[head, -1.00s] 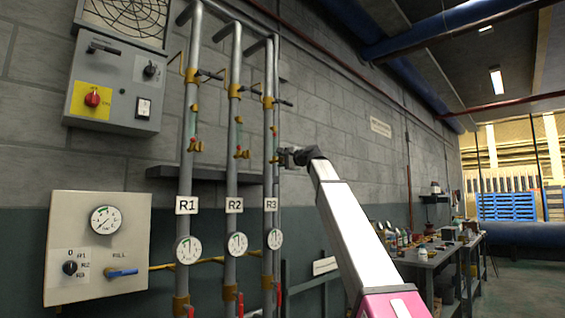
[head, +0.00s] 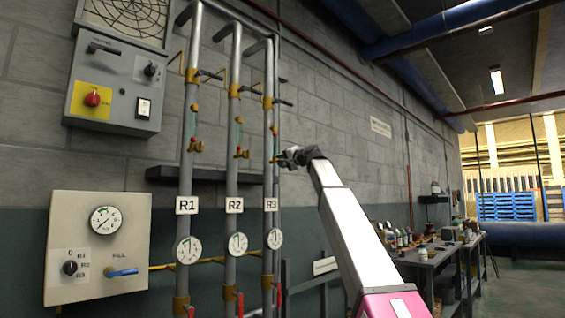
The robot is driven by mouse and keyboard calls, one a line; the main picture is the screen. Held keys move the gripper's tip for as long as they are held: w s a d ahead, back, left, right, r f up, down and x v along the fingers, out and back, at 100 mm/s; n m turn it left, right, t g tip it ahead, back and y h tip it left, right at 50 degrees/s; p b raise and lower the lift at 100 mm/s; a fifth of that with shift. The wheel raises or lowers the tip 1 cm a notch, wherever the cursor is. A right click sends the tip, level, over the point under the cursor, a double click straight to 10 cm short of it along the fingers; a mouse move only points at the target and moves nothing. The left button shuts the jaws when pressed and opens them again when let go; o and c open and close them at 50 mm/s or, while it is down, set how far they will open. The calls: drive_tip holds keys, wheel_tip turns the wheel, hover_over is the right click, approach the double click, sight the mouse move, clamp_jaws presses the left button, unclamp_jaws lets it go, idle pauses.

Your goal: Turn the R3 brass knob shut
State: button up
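The R3 pipe (head: 268,120) is the rightmost of three grey vertical pipes, marked by a white R3 label (head: 271,204). A small brass knob (head: 273,156) sits on it above the label, below a green sight section. My gripper (head: 283,159) is at the right side of this knob, at the same height. It is small and dark here, so its fingers cannot be made out, nor whether it touches the knob.
Pipes R1 (head: 186,150) and R2 (head: 232,150) stand to the left with similar brass knobs. A dark shelf (head: 205,174) runs behind the pipes. A control box (head: 118,85) and a gauge panel (head: 97,250) are at the left. A cluttered workbench (head: 425,255) stands at the right.

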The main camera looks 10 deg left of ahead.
drive_tip(key=n, duration=0.6)
drive_tip(key=shift+n, duration=0.3)
drive_tip(key=n, duration=0.6)
drive_tip(key=shift+f, duration=0.1)
idle(0.3)
drive_tip(key=o, duration=0.9)
drive_tip(key=v, duration=1.1)
